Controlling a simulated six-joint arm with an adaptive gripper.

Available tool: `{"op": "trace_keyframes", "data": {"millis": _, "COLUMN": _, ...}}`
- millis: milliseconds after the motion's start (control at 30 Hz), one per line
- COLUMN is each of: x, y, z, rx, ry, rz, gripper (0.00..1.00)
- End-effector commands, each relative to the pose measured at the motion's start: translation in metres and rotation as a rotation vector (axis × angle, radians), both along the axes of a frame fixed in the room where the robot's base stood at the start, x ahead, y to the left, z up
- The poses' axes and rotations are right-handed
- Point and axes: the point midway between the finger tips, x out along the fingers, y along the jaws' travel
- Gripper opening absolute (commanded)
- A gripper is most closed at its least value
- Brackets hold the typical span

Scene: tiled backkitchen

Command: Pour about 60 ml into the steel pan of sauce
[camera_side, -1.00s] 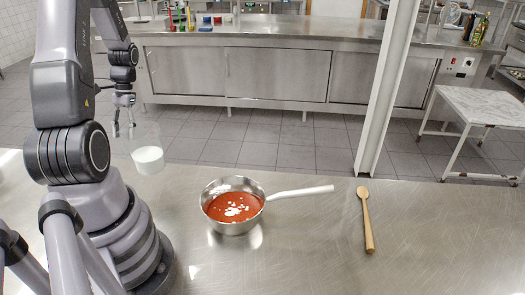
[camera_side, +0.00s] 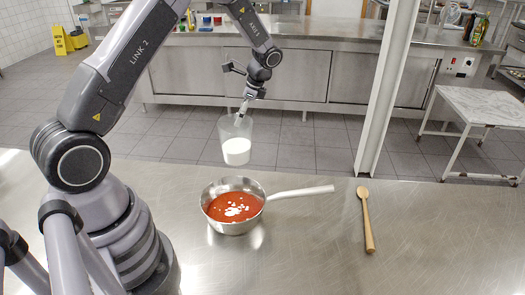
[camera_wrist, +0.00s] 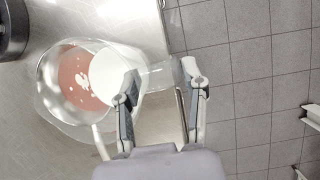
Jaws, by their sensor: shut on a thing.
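The steel pan (camera_side: 258,190) stands on the steel counter, with red sauce (camera_side: 228,212) and white patches on its surface. Its light handle points right. A clear container (camera_side: 236,128) with white liquid (camera_side: 236,153) in its lower part hangs above the pan, close to upright. My gripper (camera_side: 240,112) is shut on the container near its upper part and holds it clear of the pan. In the wrist view my gripper's fingers (camera_wrist: 160,95) reach the clear container (camera_wrist: 150,75). Its white liquid (camera_wrist: 112,75) overlaps the view of the pan (camera_wrist: 48,100).
A wooden spoon (camera_side: 366,220) lies on the counter (camera_side: 440,240) right of the pan. A white post (camera_side: 388,80) rises behind the counter's far edge. The counter's right side is clear. A steel cabinet bench (camera_side: 280,75) stands across the tiled floor.

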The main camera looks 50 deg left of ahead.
Motion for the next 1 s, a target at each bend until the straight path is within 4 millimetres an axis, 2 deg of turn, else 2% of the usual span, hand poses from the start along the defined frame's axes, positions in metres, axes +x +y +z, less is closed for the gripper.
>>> {"op": "trace_keyframes", "data": {"millis": 133, "x": 0.012, "y": -0.014, "z": 0.000, "rx": 0.004, "ry": 0.003, "rz": -0.066, "gripper": 0.02}}
{"op": "trace_keyframes", "data": {"millis": 400, "x": 0.014, "y": -0.017, "z": 0.000, "rx": 0.004, "ry": 0.003, "rz": -0.079, "gripper": 0.02}}
{"op": "trace_keyframes", "data": {"millis": 667, "x": 0.011, "y": -0.019, "z": 0.001, "rx": 0.029, "ry": -0.018, "rz": -0.077, "gripper": 0.02}}
{"op": "trace_keyframes", "data": {"millis": 1000, "x": -0.002, "y": -0.032, "z": 0.003, "rx": 0.146, "ry": -0.137, "rz": -0.081, "gripper": 0.02}}
